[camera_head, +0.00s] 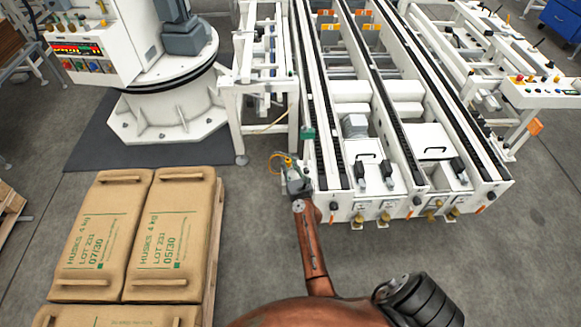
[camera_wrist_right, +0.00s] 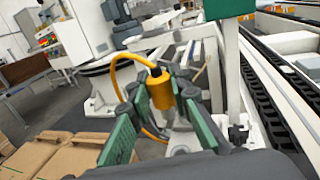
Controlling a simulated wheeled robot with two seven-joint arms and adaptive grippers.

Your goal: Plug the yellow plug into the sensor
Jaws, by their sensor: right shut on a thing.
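My right gripper (camera_head: 288,170) is at the front left corner of the white conveyor frame. In the right wrist view its green-padded fingers (camera_wrist_right: 160,115) are on either side of the yellow plug (camera_wrist_right: 161,90), shut on it. The plug stands roughly upright, with a yellow cable (camera_wrist_right: 122,62) looping from its top to the left and down. The cable also shows in the head view (camera_head: 277,156). A pale metal part (camera_wrist_right: 181,142) is below the plug between the fingers. I cannot tell whether this is the sensor or whether the plug touches it. My left gripper is not in view.
A green box (camera_head: 307,133) on a post stands close by the gripper, on the conveyor frame (camera_head: 338,205). A white side frame (camera_head: 238,110) and a robot pedestal (camera_head: 165,105) are behind to the left. Stacked sacks (camera_head: 170,230) lie on a pallet at left. Floor is free at right.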

